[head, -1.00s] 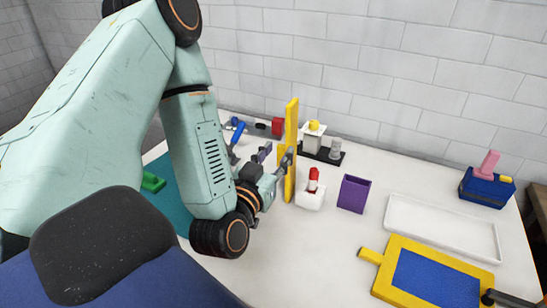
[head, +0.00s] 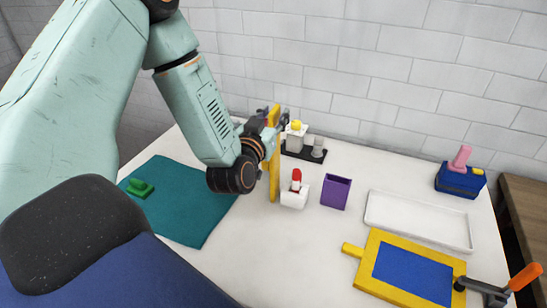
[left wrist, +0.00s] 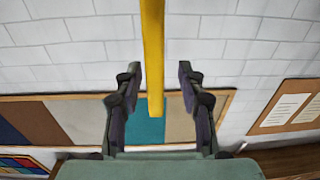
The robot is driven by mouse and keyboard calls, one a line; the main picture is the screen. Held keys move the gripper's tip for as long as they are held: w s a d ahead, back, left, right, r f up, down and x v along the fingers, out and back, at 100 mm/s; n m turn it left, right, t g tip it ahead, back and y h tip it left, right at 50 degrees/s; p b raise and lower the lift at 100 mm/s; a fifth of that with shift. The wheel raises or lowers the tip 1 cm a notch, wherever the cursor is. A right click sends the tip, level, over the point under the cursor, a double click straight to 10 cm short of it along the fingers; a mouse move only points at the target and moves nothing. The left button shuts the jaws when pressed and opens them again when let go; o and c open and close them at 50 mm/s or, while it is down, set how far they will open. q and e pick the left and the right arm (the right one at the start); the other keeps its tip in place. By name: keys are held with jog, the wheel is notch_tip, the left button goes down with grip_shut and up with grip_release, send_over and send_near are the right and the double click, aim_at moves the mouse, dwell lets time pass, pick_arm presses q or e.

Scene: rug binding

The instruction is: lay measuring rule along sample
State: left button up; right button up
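The yellow measuring rule (head: 274,180) stands upright on the white table in the head view, near the back. My left gripper (head: 277,118) is at its upper part. In the left wrist view the rule (left wrist: 153,55) hangs between the two fingers of my left gripper (left wrist: 157,75), which are apart, with a gap clearest on the right side. The blue sample with a yellow border (head: 412,272) lies flat at the front right. My right gripper is not in view.
A dark clamp with an orange handle (head: 524,276) is at the sample's right edge. A white tray (head: 420,221), purple holder (head: 335,192), white holder with a red top (head: 295,195) and teal mat (head: 190,215) lie around. The table's middle front is clear.

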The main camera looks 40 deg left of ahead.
pick_arm(q)
jog(key=shift+x, duration=1.85)
jog(key=shift+r, duration=0.1)
jog(key=shift+c, duration=0.3)
grip_shut()
